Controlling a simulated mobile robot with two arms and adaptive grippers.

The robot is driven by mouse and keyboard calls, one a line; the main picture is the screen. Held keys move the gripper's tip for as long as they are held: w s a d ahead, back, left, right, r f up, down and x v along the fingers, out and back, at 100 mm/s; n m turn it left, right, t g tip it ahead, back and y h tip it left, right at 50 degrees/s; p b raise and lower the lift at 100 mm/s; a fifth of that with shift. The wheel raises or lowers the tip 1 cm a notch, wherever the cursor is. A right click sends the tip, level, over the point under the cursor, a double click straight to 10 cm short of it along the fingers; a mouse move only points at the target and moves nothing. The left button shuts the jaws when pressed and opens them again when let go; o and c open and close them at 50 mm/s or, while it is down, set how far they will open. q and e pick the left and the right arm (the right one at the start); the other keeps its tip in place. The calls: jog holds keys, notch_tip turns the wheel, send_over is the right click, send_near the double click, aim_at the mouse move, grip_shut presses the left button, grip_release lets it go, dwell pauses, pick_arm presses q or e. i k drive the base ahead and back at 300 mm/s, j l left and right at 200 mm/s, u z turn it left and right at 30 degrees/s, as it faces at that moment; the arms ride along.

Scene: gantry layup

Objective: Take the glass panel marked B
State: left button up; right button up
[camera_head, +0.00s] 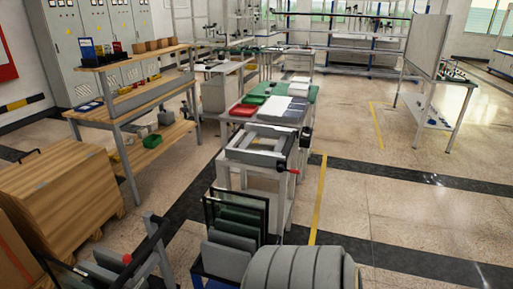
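No marking B is legible, so I cannot tell which panel carries it. A dark-framed greenish glass panel (240,214) stands upright in a rack at the bottom centre, with grey slab-like pieces (224,259) in front of it. Another dark-edged pane (92,275) lies tilted at the bottom left, partly cut off by the picture edge, beside a grey and black frame (152,233). Neither of my grippers is recognisable in the view.
A grey ribbed rounded form (300,270) blocks the bottom centre. A light frame station (262,149) stands behind the rack, with a long bench beyond. Wooden boxes (58,190) and a shelved workbench (135,85) are left. Floor at right (400,200) is clear.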

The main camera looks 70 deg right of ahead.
aim_at(247, 221)
jog(key=z, duration=2.1)
jog(key=i, duration=0.1)
